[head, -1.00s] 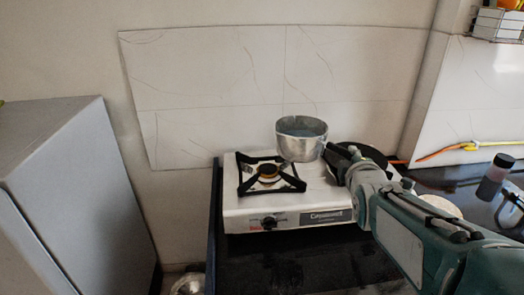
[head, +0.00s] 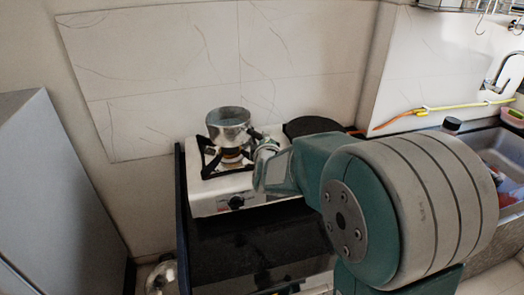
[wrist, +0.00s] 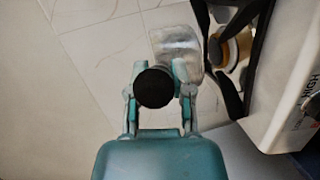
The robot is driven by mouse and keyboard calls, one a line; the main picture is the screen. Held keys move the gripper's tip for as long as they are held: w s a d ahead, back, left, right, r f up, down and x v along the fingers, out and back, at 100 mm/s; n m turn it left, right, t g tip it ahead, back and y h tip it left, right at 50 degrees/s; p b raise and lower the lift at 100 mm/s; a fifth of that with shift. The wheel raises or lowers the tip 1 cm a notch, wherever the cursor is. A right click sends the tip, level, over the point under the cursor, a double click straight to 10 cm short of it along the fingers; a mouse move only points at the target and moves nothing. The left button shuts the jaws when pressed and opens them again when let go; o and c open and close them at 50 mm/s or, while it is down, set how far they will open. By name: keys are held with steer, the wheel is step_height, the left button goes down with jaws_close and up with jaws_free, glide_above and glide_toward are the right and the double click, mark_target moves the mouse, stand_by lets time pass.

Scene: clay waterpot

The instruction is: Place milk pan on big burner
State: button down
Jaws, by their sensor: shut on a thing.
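The milk pan (head: 229,127) is a small silver pot, about upright over the left burner (head: 232,158) of the white stove. The burner's brass ring and black pan support show beneath it. I cannot tell whether the pan touches the support. In the wrist view the pan (wrist: 178,45) is beside the burner (wrist: 238,48), partly hidden by its black handle (wrist: 154,88). My gripper (wrist: 158,92) is shut on that handle. In the head view my gripper (head: 260,146) is at the pan's right, mostly hidden by my arm.
The white stove (head: 208,205) stands on a black counter (head: 250,245) against a tiled wall. A black round thing (head: 312,126) is at the stove's right. An orange and yellow hose (head: 440,110) runs along the wall. A sink (head: 490,150) is at right, a grey cabinet (head: 50,190) at left.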

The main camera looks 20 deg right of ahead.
steer(key=shift+w+a+f, duration=0.25)
steer(key=shift+w+f, duration=0.05)
steer(key=shift+f, duration=0.1)
step_height(320, 180, down, 3)
steer(key=shift+f, duration=0.1)
steer(key=c, duration=0.5)
jaws_free()
steer(key=v, duration=1.2)
steer(key=shift+s, duration=0.1)
